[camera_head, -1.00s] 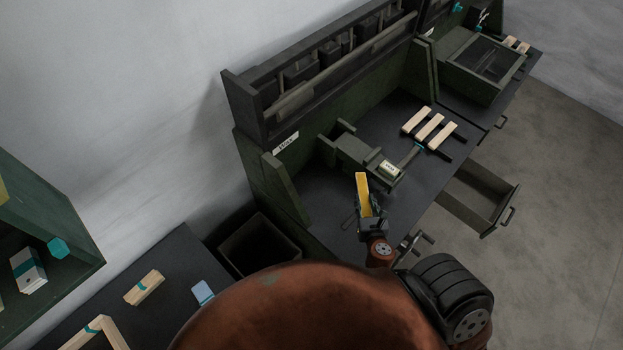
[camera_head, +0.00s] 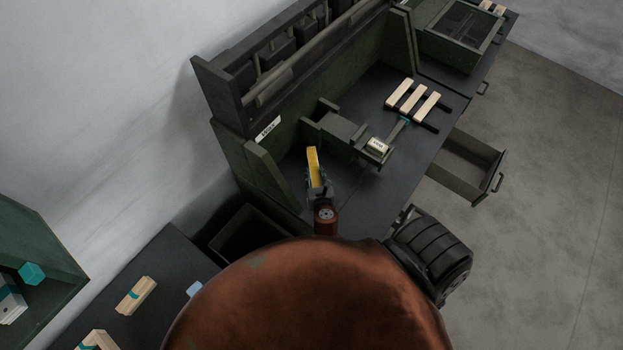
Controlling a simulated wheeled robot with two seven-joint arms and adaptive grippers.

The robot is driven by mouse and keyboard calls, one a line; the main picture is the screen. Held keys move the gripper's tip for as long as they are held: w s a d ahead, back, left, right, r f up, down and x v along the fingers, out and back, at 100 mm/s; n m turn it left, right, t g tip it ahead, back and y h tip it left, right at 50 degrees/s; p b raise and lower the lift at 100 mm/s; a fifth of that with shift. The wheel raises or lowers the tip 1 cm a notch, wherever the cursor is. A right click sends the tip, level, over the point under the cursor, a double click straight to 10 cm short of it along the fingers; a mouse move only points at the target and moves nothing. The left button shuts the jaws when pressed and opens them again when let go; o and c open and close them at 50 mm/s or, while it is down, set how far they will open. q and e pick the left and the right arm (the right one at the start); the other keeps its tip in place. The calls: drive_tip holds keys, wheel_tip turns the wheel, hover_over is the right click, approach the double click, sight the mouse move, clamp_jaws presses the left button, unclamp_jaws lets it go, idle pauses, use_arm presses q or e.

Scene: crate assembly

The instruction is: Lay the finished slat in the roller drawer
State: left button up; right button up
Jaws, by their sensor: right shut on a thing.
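A yellow slat (camera_head: 313,162) stands out from the jaws of my right gripper (camera_head: 316,186), which is shut on its lower end. The gripper is over the left part of the dark bench, left of the vise-like fixture. The open drawer (camera_head: 463,167) sticks out from the bench front at the right; its visible inside looks empty. The slat is well to the left of the drawer and apart from it. My left gripper is not in view. My copper-coloured arm hides the lower middle of the picture.
A green fixture (camera_head: 337,128) with a pale labelled block (camera_head: 377,148) stands between slat and drawer. Several pale slats (camera_head: 413,97) lie on dark strips behind it. A dark bin (camera_head: 243,235) stands left of the bench. A side table (camera_head: 175,262) holds wood pieces. Floor beyond the drawer is clear.

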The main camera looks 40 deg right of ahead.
sight(312, 178)
drive_tip(key=shift+w+a+f, duration=0.1)
drive_tip(key=shift+w+f, duration=0.2)
drive_tip(key=shift+w+a+f, duration=0.15)
drive_tip(key=shift+f, duration=0.1)
wheel_tip(312, 178, down, 3)
drive_tip(key=shift+w+r+b, duration=0.15)
drive_tip(key=shift+r+b, duration=0.05)
drive_tip(key=shift+b, duration=0.75)
drive_tip(key=shift+f, duration=0.4)
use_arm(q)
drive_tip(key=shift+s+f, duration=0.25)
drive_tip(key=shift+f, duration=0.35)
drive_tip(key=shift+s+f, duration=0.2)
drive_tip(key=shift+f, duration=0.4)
